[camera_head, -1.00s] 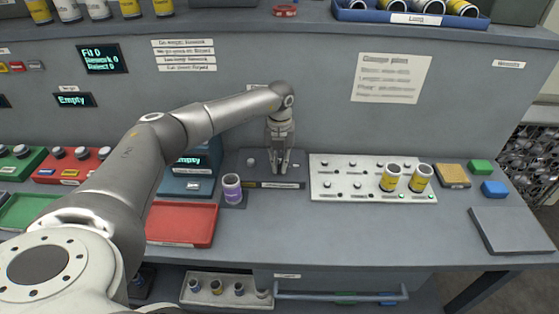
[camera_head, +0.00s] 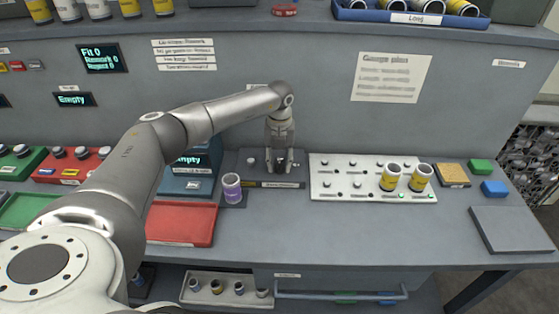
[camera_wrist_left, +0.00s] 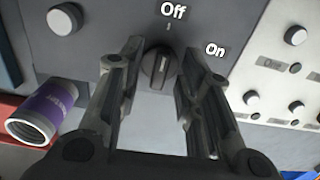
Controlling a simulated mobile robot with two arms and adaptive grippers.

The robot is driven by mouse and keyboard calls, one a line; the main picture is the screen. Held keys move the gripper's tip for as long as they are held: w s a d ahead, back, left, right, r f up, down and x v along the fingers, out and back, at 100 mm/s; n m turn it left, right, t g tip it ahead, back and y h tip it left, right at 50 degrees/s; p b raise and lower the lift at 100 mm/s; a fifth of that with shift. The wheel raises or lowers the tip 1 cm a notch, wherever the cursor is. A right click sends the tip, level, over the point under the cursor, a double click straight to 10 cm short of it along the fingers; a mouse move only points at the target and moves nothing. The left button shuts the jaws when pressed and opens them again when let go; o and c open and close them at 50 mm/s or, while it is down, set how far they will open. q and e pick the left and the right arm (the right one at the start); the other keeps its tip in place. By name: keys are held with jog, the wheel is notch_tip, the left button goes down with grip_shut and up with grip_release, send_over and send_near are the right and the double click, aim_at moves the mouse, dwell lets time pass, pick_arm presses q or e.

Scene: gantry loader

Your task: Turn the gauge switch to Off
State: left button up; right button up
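The gauge switch (camera_wrist_left: 158,66) is a dark rotary knob on a dark grey panel (camera_head: 255,168), below the Off label (camera_wrist_left: 173,9) and left of the On label (camera_wrist_left: 214,50). The pale line on the knob points up toward the tick under Off. My left gripper (camera_head: 282,164) is over the switch, pointing down. In the left wrist view its two fingers (camera_wrist_left: 162,52) stand apart on either side of the knob, with gaps visible. In the head view the gripper mostly hides the switch. My right gripper does not show.
A purple-banded cylinder (camera_head: 232,187) stands just left of the switch panel. A white board (camera_head: 340,190) with knobs and two yellow-banded cylinders (camera_head: 390,178) is to the right. A red tray (camera_head: 182,222) lies to the left. The front of the bench is clear.

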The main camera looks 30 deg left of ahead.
aim_at(279, 164)
pick_arm(q)
notch_tip(279, 164, up, 12)
dwell(0.5)
jog(key=shift+f, duration=0.1)
dwell(0.4)
